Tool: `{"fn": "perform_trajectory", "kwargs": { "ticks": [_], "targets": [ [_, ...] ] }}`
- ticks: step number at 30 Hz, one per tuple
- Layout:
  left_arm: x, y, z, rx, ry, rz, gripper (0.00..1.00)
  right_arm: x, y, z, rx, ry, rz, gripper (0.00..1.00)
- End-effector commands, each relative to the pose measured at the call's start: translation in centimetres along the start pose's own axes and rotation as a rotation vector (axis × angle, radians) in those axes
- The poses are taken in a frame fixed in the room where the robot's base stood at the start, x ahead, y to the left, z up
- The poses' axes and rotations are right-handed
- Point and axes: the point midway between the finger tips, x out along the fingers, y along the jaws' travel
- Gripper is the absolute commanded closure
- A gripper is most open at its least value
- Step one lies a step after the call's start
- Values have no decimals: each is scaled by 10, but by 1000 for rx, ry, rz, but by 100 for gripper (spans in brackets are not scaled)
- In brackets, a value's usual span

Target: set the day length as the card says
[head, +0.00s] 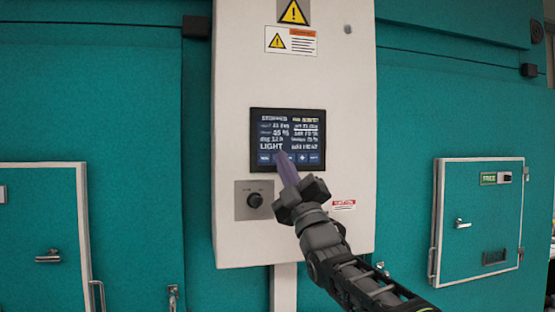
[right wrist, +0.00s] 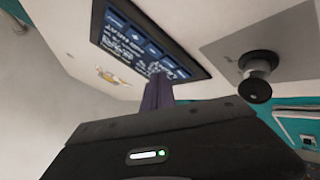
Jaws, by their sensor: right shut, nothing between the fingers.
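The control screen (head: 287,138) is a dark panel on the white cabinet, with white rows of text, a large "LIGHT" line and a row of blue buttons along its bottom. It also shows in the right wrist view (right wrist: 135,42). My right gripper (head: 284,158) is shut and empty, its fingertips at the screen's lower button row. I cannot tell whether they touch it, and they cover part of that row. A black knob (head: 255,200) on a grey plate sits below left of the screen. No card that I can identify is in view. My left gripper is out of view.
The white cabinet (head: 345,100) carries warning labels (head: 290,41) above the screen and a red-topped label (head: 343,205) below right. Teal chamber walls stand on both sides. A small door (head: 480,220) on the right has a green "FREE" sign. Another door (head: 40,235) is at left.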

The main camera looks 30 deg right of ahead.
Motion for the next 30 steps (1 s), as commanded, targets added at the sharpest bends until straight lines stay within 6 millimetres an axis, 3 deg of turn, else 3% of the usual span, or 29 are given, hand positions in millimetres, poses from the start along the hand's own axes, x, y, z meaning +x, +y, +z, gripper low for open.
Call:
{"fn": "perform_trajectory", "kwargs": {
  "ticks": [30],
  "targets": [
    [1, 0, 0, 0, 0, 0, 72, 6, -4, 4, 0, 0, 0, 100]
  ]
}}
